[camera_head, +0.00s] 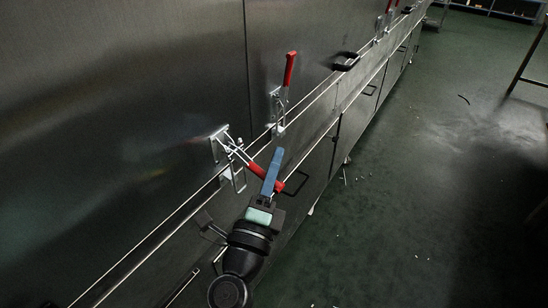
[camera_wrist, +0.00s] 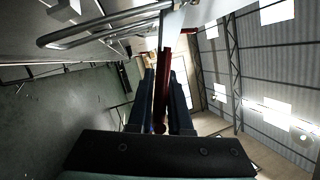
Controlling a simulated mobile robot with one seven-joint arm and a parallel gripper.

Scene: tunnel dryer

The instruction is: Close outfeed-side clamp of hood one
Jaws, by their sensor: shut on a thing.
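A metal toggle clamp (camera_head: 222,147) is on the left steel hood panel (camera_head: 130,100), just left of a vertical seam. Its red handle (camera_head: 257,171) sticks out from the panel, slanting down to the right. My gripper (camera_head: 274,166) is shut across this handle near its outer end. In the wrist view the red handle (camera_wrist: 161,88) lies between the two blue fingers of my gripper (camera_wrist: 163,75). The clamp's wire loop (camera_head: 238,178) hangs near the lower edge of the hood; whether it sits on its catch is unclear.
A second clamp (camera_head: 278,105) with an upright red handle (camera_head: 290,68) is just right of the seam. A black pull handle (camera_head: 346,62) and more clamps (camera_head: 388,17) are farther along. The green floor (camera_head: 420,170) to the right is mostly clear.

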